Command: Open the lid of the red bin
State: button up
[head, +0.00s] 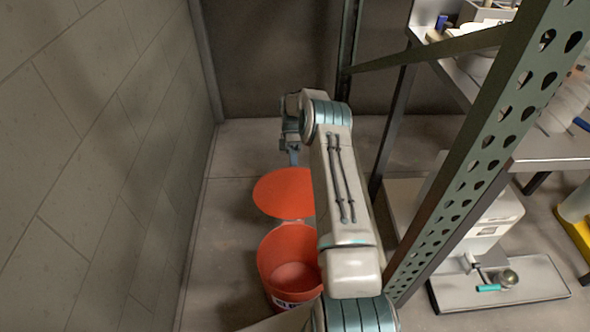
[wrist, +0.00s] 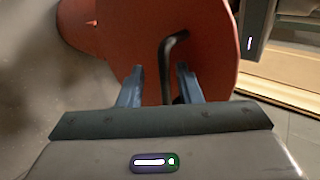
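The red bin (head: 288,267) stands on the floor at the lower middle of the head view, its mouth open and its inside showing. Its round red lid (head: 283,192) is swung back from the mouth, on the far side. In the wrist view the lid (wrist: 205,50) fills the upper middle, with a dark bent handle (wrist: 170,58). My gripper (wrist: 160,72) is open, its two fingers on either side of the handle with gaps showing. In the head view my gripper (head: 292,156) is at the lid's far edge, its fingertips hard to make out.
A block wall (head: 100,150) runs along the left. A green perforated rack post (head: 480,140) stands close on the right of my arm. Beyond it a scale-like device (head: 500,285) sits low. The floor (head: 232,220) between wall and bin is clear.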

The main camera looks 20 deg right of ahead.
aim_at(299, 176)
jog(key=r, duration=0.1)
jog(key=r+p, duration=0.1)
jog(key=r, duration=0.1)
jog(key=s+d+r, duration=0.1)
jog(key=shift+r, duration=0.25)
jog(key=s+d+r+p, duration=0.2)
jog(key=s+d+r, duration=0.4)
jog(key=s+d, duration=0.1)
jog(key=shift+d, duration=0.35)
